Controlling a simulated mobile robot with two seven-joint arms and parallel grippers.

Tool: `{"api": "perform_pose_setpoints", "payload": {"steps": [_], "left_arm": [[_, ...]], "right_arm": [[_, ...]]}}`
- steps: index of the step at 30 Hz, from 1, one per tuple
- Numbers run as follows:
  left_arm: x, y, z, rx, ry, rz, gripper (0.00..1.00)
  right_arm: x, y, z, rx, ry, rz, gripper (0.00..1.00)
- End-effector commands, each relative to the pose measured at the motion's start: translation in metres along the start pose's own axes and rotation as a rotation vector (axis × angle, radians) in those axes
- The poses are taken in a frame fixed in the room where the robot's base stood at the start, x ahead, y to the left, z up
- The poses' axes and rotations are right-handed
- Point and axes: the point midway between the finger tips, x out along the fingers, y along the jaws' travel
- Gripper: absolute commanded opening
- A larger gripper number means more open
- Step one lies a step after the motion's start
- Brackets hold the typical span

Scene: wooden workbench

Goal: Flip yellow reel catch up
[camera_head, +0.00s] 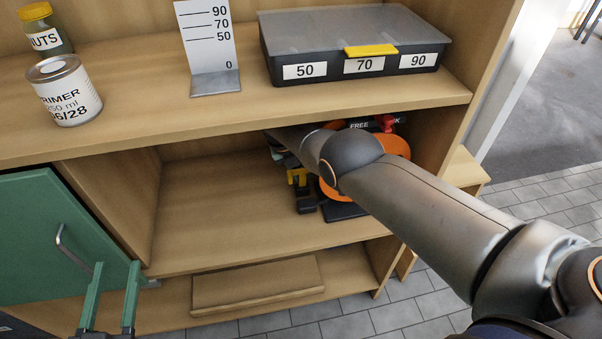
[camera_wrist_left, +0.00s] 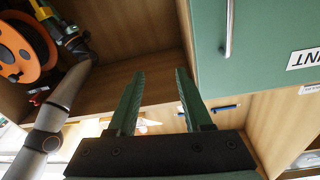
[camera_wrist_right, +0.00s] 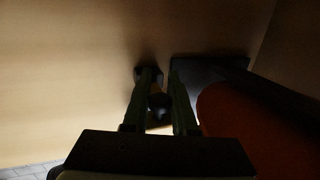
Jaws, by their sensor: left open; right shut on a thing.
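The orange reel (camera_head: 396,146) stands on a black base on the middle shelf, partly behind my right arm; it also shows in the left wrist view (camera_wrist_left: 14,52). A yellow part (camera_head: 297,177), seemingly the reel catch, shows left of the reel, beside black parts; yellow also shows in the left wrist view (camera_wrist_left: 72,28). My right gripper (camera_wrist_right: 158,82) is closed around a small part there, too dark to make out clearly. Its fingertips are mostly hidden in the head view. My left gripper (camera_head: 112,268) is open and empty by the green door, away from the reel.
A red knob (camera_head: 386,122) sits by a partly covered FREE label. The top shelf holds a grey-lidded case (camera_head: 350,35), a gauge stand (camera_head: 212,85), a primer can (camera_head: 66,92) and a nuts jar (camera_head: 44,28). A green door (camera_head: 55,235) is at left. The middle shelf's left part is clear.

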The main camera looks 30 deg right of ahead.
Motion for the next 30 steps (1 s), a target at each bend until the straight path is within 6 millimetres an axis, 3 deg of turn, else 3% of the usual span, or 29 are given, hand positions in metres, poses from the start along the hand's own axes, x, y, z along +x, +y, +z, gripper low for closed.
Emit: {"api": "perform_pose_setpoints", "payload": {"steps": [8,9,16,28,30], "left_arm": [[0.0,0.0,0.0,0.001,0.0,0.0,0.5],[0.0,0.0,0.0,0.001,0.0,0.0,0.5],[0.0,0.0,0.0,0.0,0.0,0.0,0.5],[0.0,0.0,0.001,-0.006,-0.017,0.0,0.5],[-0.002,0.002,0.019,-0.023,-0.082,0.002,0.5]], "right_arm": [[0.0,-0.001,0.0,0.001,0.003,-0.002,0.0],[0.0,-0.001,0.0,0.001,0.002,-0.002,0.3],[-0.001,-0.001,0.0,0.001,0.0,-0.001,0.56],[-0.004,0.0,0.001,0.0,-0.001,0.0,0.56],[-0.006,-0.001,0.001,0.001,-0.001,0.0,0.56]]}}
